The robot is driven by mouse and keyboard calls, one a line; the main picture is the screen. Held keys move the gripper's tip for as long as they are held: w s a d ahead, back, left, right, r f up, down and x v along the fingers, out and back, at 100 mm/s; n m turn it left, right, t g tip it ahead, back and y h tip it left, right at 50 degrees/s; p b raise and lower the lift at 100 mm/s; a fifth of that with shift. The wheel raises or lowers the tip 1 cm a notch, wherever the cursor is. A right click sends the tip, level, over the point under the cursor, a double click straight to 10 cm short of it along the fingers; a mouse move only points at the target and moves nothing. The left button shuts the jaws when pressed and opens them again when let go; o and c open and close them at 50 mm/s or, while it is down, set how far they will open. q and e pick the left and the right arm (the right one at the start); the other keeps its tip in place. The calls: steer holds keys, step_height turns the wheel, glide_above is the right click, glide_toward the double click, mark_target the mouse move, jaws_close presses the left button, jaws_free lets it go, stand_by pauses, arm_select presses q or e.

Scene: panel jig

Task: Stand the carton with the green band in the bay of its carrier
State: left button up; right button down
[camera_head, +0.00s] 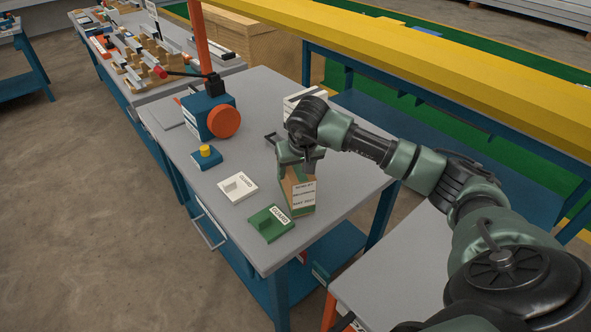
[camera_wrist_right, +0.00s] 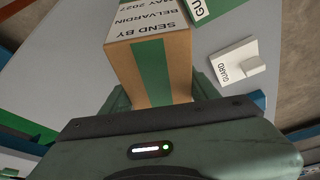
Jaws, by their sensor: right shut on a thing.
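The carton with the green band (camera_head: 301,193) is brown, with a white printed label and a green stripe. In the head view it is upright beside the green guard plate; I cannot tell whether its base touches the bench. My right gripper (camera_head: 296,163) is shut on its upper part from above. In the right wrist view the carton (camera_wrist_right: 180,62) sits between the fingers of the right gripper (camera_wrist_right: 160,98), its green band running down the near face. I cannot make out the carrier or its bay; the arm covers part of the bench behind. My left gripper is not in view.
A green guard plate (camera_head: 269,223) and a white guard plate (camera_head: 237,187) lie left of the carton. A blue unit with an orange disc (camera_head: 223,122) and a yellow-button box (camera_head: 206,156) stand farther left. A white box (camera_head: 294,101) is behind my wrist. A yellow beam (camera_head: 400,58) runs behind.

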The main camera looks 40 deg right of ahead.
steer(key=shift+f, duration=0.35)
steer(key=shift+f, duration=0.2)
steer(key=shift+c, duration=2)
jaws_free()
steer(key=shift+r, duration=0.1)
